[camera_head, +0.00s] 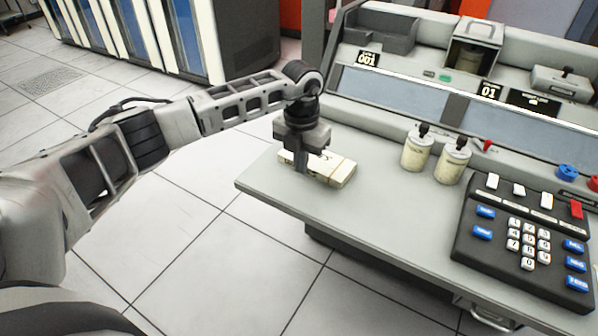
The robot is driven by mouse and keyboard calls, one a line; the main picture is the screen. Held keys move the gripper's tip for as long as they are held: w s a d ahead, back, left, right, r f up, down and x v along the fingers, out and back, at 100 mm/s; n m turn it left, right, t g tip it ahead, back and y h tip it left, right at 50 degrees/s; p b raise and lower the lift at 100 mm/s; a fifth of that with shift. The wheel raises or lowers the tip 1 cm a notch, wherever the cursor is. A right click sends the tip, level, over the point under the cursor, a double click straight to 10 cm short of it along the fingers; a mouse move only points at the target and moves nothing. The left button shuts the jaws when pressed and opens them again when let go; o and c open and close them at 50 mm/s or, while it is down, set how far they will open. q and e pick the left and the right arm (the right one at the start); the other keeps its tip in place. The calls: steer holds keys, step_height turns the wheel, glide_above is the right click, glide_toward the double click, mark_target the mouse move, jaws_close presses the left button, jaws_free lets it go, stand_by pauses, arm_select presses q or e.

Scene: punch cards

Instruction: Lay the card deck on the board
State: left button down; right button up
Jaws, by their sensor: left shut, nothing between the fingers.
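The card deck (343,172) is a cream-coloured stack with a thin brown band. It lies flat on the light grey board (385,215) of the console, near its left end. My left gripper (302,160) points down at the left part of the deck and covers some of it. Its fingers look shut with nothing held. I cannot tell whether they touch the deck. My right gripper is not in view.
Two cream jars with black tops (417,150) stand behind and right of the deck. A dark keypad (527,240) takes up the board's right part. The board's front edge drops to a tiled floor (185,240). Bare board lies between deck and keypad.

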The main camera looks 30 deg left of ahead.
arm_select(q)
steer(key=shift+a+r, duration=0.1)
steer(key=shift+r, duration=2.3)
